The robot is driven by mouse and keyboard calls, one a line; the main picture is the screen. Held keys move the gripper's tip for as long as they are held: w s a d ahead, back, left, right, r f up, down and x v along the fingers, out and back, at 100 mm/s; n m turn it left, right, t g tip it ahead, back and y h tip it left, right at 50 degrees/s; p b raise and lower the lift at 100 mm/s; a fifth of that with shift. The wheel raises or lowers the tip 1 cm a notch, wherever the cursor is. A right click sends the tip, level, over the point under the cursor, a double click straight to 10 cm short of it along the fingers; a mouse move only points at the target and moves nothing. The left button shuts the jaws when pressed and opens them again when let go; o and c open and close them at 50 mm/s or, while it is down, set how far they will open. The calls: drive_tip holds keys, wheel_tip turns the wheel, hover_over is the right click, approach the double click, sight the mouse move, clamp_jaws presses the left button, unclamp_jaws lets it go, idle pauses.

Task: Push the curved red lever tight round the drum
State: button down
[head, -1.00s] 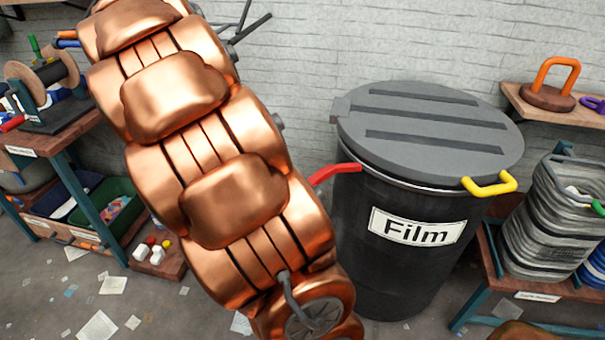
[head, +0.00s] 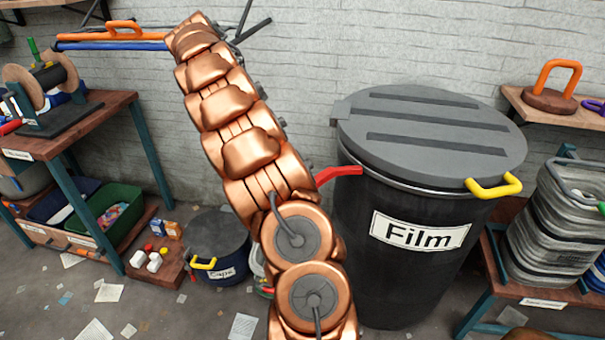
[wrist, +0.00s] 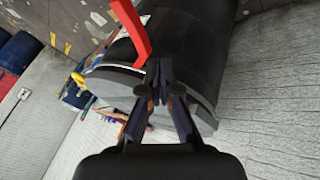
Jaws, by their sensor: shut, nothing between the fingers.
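The black drum labelled "Film" (head: 405,270), with a grey ribbed lid (head: 430,130) and a yellow handle (head: 493,186), stands upright right of my arm in the head view. The curved red lever (head: 338,173) sticks out from its left side below the lid, with its outer end behind my copper arm. In the wrist view, the lever (wrist: 131,28) comes down from the top beside the dark drum wall (wrist: 195,45). My gripper (wrist: 159,70) is shut and empty, its tips just right of the lever's lower end. I cannot tell whether they touch. The gripper is hidden in the head view.
A workbench (head: 110,105) with a spool and bins stands left. A small drum labelled "Caps" (head: 217,250) sits on the floor behind my arm. Paper scraps litter the floor.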

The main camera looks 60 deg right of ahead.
drive_tip(key=s+d+f, duration=0.1)
drive_tip(key=s+f, duration=0.7)
drive_tip(key=f, duration=0.1)
drive_tip(key=shift+s+f, duration=0.3)
drive_tip(key=shift+f, duration=0.05)
idle(0.8)
drive_tip(key=shift+d, duration=0.1)
drive_tip(key=shift+s, duration=0.1)
idle(0.3)
